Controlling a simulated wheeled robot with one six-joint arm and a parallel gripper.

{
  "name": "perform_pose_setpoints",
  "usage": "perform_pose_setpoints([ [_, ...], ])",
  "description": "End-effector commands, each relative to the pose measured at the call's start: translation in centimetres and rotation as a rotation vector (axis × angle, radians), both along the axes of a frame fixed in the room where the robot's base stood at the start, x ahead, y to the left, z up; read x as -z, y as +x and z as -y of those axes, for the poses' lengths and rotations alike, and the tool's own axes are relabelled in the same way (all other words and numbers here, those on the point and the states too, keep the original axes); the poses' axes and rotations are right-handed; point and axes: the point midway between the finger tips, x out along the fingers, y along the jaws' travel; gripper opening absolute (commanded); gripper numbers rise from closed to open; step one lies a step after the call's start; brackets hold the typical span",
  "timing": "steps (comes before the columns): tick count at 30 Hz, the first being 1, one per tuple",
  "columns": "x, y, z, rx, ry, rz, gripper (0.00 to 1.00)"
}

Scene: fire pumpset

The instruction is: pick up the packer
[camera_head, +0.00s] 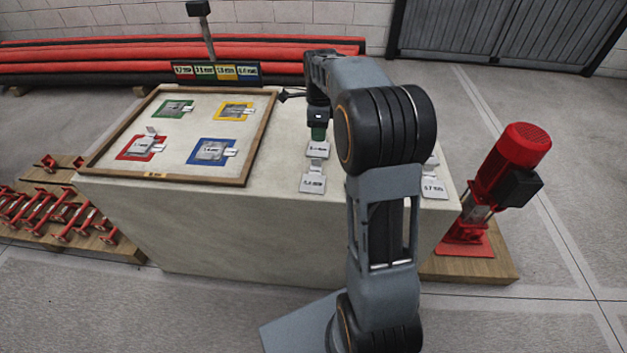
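Several flat grey packers with white label tabs lie on the pale table (270,215). One packer (317,149) lies just below my gripper (318,136), and another packer (313,183) lies nearer the front edge. A third packer (434,188) lies to the right of my arm, with part of one more (431,160) behind it. My gripper points down, its tip greenish and close over the nearest packer. I cannot tell whether it touches the packer, or whether its fingers are open or shut. My arm hides part of the table.
A wood-rimmed board (200,181) on the left of the table has green, yellow, red and blue marked spots with packers on them. A colour-labelled sign on a post (216,73) stands behind. A red pump (497,185) stands right of the table; red pipes (100,57) lie behind.

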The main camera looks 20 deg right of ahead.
Motion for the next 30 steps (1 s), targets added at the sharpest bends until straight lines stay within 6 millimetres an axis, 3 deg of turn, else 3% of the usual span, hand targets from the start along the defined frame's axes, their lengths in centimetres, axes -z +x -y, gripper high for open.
perform_pose_setpoints([
  [1,1.3,0.0,0.0,0.002,0.001,-0.003,0.35],
  [7,4.5,-0.1,0.0,0.000,0.000,-0.002,0.35],
  [20,7.0,-0.1,0.0,-0.002,0.000,0.000,0.35],
  [30,11.1,-0.1,0.1,-0.002,0.001,-0.001,0.35],
])
